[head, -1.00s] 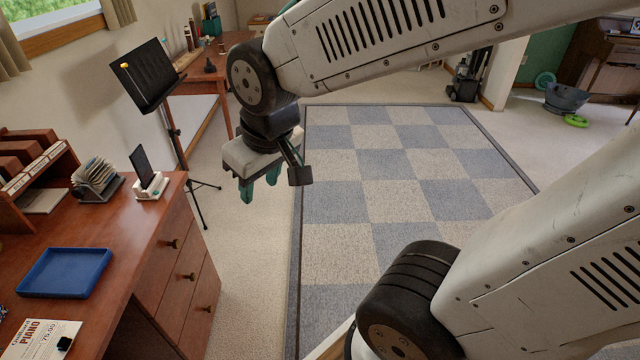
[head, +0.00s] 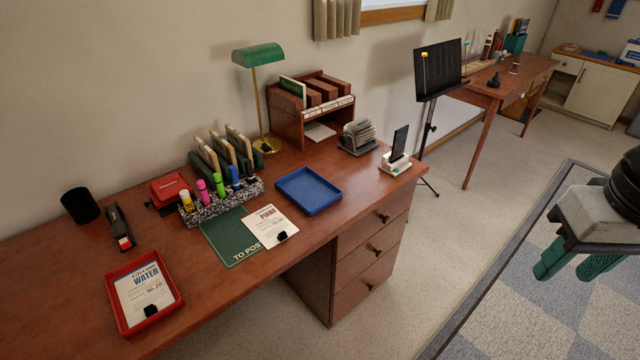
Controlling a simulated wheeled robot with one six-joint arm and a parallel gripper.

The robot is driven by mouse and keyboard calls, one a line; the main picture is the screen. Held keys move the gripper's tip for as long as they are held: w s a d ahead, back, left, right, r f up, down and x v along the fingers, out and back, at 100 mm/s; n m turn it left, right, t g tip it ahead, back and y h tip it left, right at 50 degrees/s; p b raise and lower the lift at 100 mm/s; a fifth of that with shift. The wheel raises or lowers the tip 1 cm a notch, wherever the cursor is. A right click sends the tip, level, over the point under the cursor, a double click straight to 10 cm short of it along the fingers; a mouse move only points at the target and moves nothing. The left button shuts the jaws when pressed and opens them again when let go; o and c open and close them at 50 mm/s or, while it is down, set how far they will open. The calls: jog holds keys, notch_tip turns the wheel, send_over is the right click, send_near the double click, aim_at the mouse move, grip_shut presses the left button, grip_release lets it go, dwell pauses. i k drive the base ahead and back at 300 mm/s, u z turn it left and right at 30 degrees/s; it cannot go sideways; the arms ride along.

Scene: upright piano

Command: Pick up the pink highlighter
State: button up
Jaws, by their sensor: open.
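The pink highlighter (head: 203,191) stands upright in a speckled holder (head: 227,202) on the wooden desk. A yellow highlighter (head: 186,201) is to its left, and a green one (head: 219,184) and darker ones stand to its right in the same holder. My gripper (head: 575,268) is at the right edge of the head view, over the checkered rug, far from the desk. Its green fingers point down, apart and with nothing seen between them. Part of my gripper and arm is cut off by the frame edge.
Around the holder are a green mat (head: 228,238), a piano bill (head: 268,228), a blue tray (head: 309,191), a red tray (head: 119,319) and a stapler (head: 120,229). A green lamp (head: 259,56) stands behind. A music stand (head: 437,72) is beyond the desk's right end.

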aim_at(201, 187)
jog(key=u, duration=1.25)
